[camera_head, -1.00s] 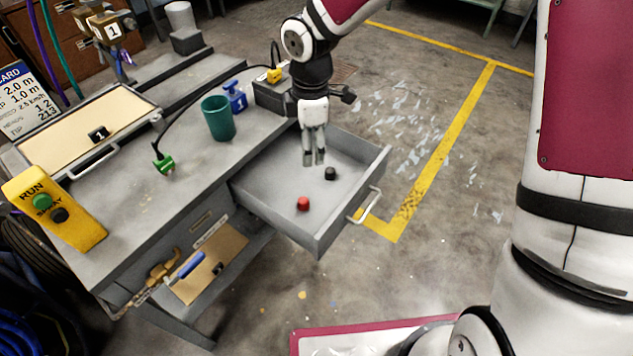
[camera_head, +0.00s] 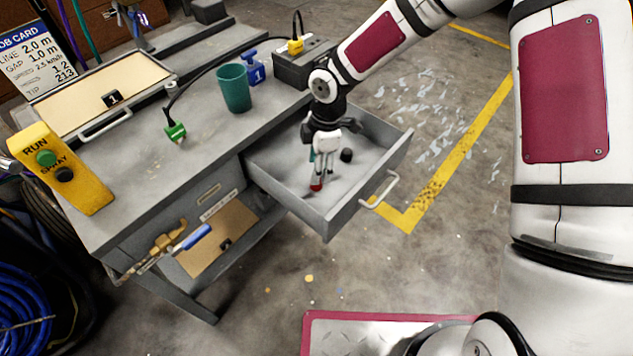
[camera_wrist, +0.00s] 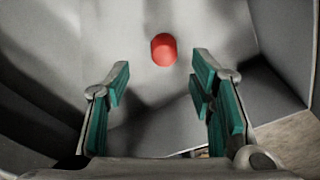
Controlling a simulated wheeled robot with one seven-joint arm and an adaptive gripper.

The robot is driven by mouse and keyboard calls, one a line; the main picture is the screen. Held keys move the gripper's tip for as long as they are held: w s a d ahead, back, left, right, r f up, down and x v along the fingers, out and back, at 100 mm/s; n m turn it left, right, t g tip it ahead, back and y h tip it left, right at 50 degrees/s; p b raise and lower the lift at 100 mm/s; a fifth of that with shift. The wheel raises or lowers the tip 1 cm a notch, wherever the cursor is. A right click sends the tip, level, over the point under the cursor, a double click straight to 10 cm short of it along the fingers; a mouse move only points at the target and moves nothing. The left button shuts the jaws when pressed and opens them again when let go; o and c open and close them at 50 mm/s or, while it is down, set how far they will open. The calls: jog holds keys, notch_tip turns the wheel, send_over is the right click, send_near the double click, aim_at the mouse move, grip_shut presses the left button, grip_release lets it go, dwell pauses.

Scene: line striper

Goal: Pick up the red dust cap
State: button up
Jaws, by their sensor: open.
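The red dust cap (camera_head: 316,186) lies on the floor of the open grey drawer (camera_head: 290,172), near its front left part, and my fingers partly cover it in the head view. In the wrist view the red cap (camera_wrist: 164,49) is upper centre, beyond the fingertips and in line with the gap between them. My gripper (camera_head: 321,176) points down into the drawer just above the cap. In the wrist view its green-padded fingers (camera_wrist: 158,80) are apart with nothing between them.
A black cap (camera_head: 346,155) lies in the drawer to the right of my gripper. The drawer walls surround my fingers.

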jog(key=f, duration=0.5)
jog(key=shift+s+f, duration=0.15)
jog(key=shift+s, duration=0.1)
jog(key=c, duration=0.8)
